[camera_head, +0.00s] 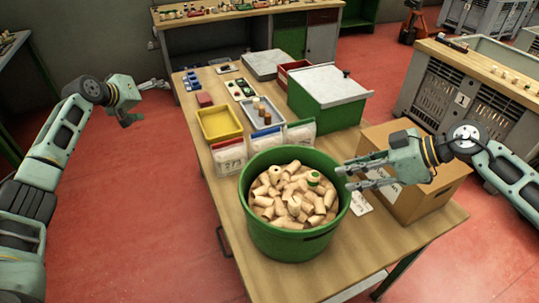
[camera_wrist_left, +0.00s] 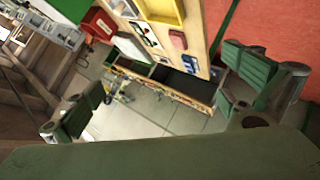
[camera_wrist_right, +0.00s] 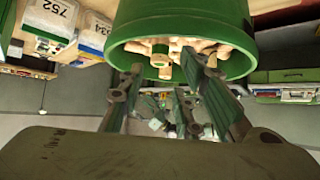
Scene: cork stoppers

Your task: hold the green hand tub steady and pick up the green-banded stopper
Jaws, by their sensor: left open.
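The green tub (camera_head: 283,243) stands upright near the front of the wooden table, filled with plain cork stoppers. The green-banded stopper (camera_head: 314,177) lies on top of the heap, toward the back right of the tub. My right gripper (camera_head: 346,178) is open and empty just right of the tub's rim, pointing toward that stopper but apart from it. In the right wrist view the tub (camera_wrist_right: 182,18) and some corks show beyond the open fingers. My left gripper (camera_head: 147,103) is open and empty, off the table's left side, far from the tub.
A cardboard box (camera_head: 432,196) stands right of the tub, close under my right arm. White labelled bins (camera_head: 229,156) stand behind the tub. A yellow tray (camera_head: 220,122) and a green box with a pale lid (camera_head: 325,113) are further back. The floor left of the table is clear.

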